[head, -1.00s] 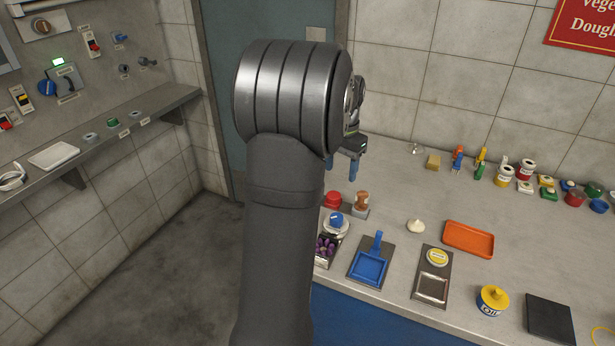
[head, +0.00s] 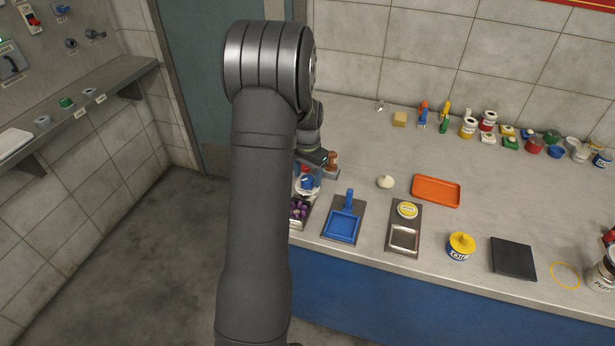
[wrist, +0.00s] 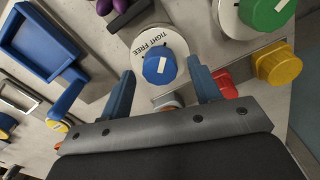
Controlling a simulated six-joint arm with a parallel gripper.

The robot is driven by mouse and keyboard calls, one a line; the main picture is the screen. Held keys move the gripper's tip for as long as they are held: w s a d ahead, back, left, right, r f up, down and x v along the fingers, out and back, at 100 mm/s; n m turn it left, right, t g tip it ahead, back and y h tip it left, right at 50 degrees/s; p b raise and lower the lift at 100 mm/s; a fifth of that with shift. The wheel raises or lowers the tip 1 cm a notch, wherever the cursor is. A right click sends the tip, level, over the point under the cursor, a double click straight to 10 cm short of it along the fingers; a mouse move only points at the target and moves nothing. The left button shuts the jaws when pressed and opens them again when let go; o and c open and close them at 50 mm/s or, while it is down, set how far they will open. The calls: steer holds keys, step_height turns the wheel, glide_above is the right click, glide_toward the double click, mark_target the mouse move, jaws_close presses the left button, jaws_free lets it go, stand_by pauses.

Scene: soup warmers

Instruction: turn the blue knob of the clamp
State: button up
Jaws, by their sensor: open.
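The blue knob (wrist: 158,69) has a white mark on its top and sits on a round white dial (wrist: 146,41) lettered "TIGHT" and "FREE". In the wrist view, my gripper (wrist: 161,68) is open, with one blue-grey finger on each side of the knob. I cannot tell whether either finger touches it or how far above it they are. In the head view, the white dial (head: 307,190) lies at the counter's left end, below my gripper (head: 311,175). There my wrist and fingers partly cover the knob.
In the wrist view, a green knob (wrist: 267,9), a yellow knob (wrist: 280,64) and a red part (wrist: 226,84) stand close on the right. Purple items (wrist: 119,6) lie above the dial. A blue tray with a handle (head: 342,222) is right of the dial on the counter.

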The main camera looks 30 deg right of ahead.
steer(key=shift+f, duration=0.6)
steer(key=c, duration=1)
